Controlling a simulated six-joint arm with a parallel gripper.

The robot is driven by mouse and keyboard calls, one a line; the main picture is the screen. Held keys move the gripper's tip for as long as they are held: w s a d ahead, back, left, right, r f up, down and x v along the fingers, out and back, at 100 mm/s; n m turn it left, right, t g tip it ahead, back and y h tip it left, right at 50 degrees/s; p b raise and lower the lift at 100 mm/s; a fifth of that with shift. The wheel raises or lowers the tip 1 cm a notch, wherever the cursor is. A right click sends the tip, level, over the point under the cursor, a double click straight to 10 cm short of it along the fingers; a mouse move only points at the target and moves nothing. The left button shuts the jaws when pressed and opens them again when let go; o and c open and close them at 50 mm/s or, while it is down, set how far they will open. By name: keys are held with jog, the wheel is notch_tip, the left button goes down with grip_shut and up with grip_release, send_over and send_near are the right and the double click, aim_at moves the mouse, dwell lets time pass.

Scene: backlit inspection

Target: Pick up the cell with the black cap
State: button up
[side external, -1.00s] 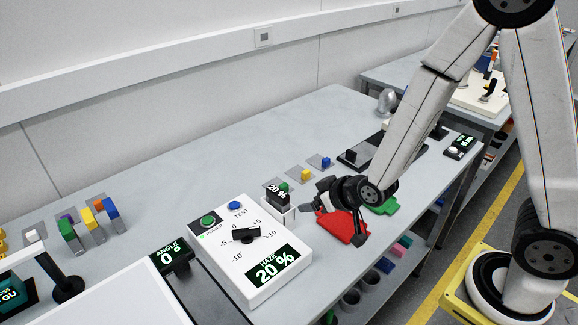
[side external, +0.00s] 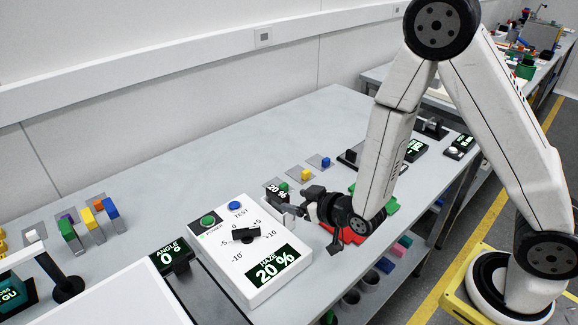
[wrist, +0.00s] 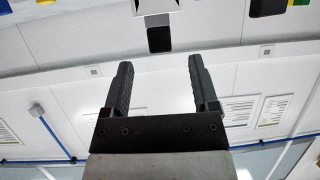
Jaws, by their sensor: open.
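I cannot make out a cell with a black cap for certain. A small dark block (side external: 347,157) stands on the bench behind my arm, too small to identify. Capped cells stand at the left, with a green cap (side external: 67,230), a yellow cap (side external: 88,216) and a blue cap (side external: 111,208).
A white control box (side external: 250,250) with a knob and buttons stands left of my gripper. A yellow block (side external: 306,175) and a blue block (side external: 326,162) sit on grey tiles behind.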

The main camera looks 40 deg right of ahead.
aim_at(286, 198)
jog(key=shift+x, duration=0.75)
jog(key=shift+x, duration=2.6)
grip_shut()
